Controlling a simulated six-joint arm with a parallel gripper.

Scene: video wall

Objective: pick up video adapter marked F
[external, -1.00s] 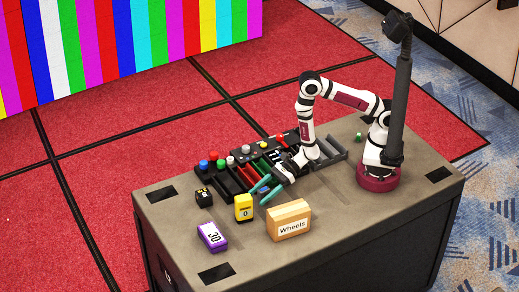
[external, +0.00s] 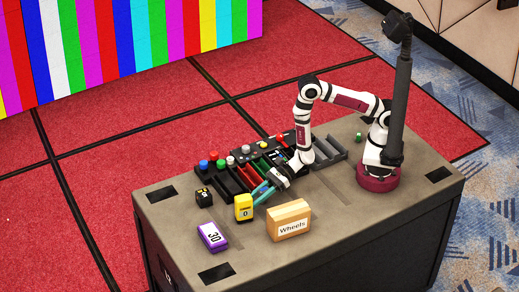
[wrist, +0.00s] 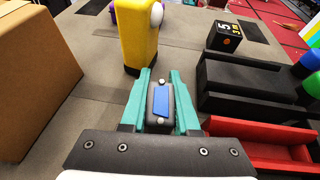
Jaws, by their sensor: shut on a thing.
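A small dark grey video adapter (wrist: 160,103) with a blue face and metal connectors at its ends sits between the teal fingers of my gripper (wrist: 160,88). The fingers press on its two long sides, so my gripper is shut on it. No letter is readable on the blue face in the wrist view. In the external view my gripper (external: 264,189) is low over the table, in front of the row of bins, and the adapter is mostly hidden by the fingers.
A yellow box (external: 243,207) stands just beyond the fingertips. A Wheels cardboard box (external: 289,221) is to one side, coloured bins (wrist: 255,85) to the other. A purple box (external: 212,237) and a small black box (external: 203,197) stand farther left on the table (external: 180,215).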

